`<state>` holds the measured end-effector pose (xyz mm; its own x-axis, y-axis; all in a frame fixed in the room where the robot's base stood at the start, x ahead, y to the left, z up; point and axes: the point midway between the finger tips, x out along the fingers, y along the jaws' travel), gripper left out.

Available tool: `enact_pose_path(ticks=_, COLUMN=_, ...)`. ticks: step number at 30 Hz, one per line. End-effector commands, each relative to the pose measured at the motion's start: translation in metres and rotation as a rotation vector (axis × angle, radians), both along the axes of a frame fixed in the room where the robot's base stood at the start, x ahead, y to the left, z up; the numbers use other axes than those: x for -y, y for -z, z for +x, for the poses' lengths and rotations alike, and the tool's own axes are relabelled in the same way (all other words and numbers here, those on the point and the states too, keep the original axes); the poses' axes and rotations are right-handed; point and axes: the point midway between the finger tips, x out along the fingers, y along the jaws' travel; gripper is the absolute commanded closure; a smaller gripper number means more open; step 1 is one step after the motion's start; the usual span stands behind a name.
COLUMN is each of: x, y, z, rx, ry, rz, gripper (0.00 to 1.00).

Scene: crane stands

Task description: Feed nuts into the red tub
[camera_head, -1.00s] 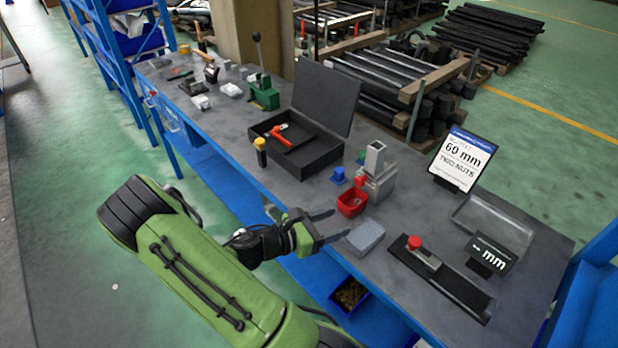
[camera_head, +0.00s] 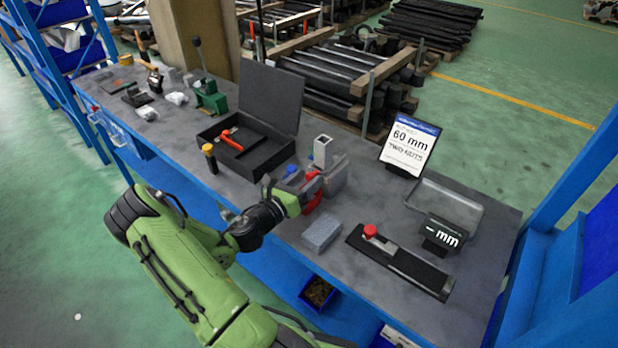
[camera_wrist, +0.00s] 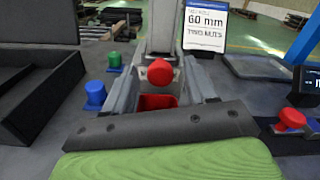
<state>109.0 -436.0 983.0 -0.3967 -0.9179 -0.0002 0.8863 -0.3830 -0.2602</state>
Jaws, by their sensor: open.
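The grey nut feeder (camera_head: 335,178) stands on the bench with its square hopper (camera_head: 322,152) on top. A round red knob (camera_wrist: 159,72) sits on its front. The small red tub (camera_head: 312,202) is below the knob, partly hidden by my gripper (camera_head: 303,184). In the wrist view the tub's red wall (camera_wrist: 156,102) shows under the knob. My gripper (camera_wrist: 157,85) is open, with one grey finger on each side of the knob and tub. I cannot tell whether the fingers touch either one. No nuts can be made out.
A blue button (camera_wrist: 95,95) and a green one (camera_wrist: 114,60) are left of my gripper. A grey block (camera_head: 322,232) and a black slide gauge (camera_head: 400,262) with a red knob lie to the right. A sign (camera_head: 410,147) reads 60 mm, two nuts. An open black case (camera_head: 245,150) stands left.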

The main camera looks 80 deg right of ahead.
Motion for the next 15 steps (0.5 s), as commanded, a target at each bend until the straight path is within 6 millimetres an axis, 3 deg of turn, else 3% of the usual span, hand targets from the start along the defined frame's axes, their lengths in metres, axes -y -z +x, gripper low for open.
enact_pose_path(ticks=4, x=0.0139, y=-0.0003, z=-0.0061, rx=0.001, ry=0.001, rz=-0.001, gripper=0.44)
enact_pose_path(ticks=11, x=0.0158, y=-0.0003, z=-0.0064, rx=0.001, ry=-0.001, rz=0.0, gripper=0.44)
enact_pose_path(ticks=15, x=0.0156, y=-0.0002, z=-0.0063, rx=0.001, ry=-0.001, rz=0.0, gripper=0.6)
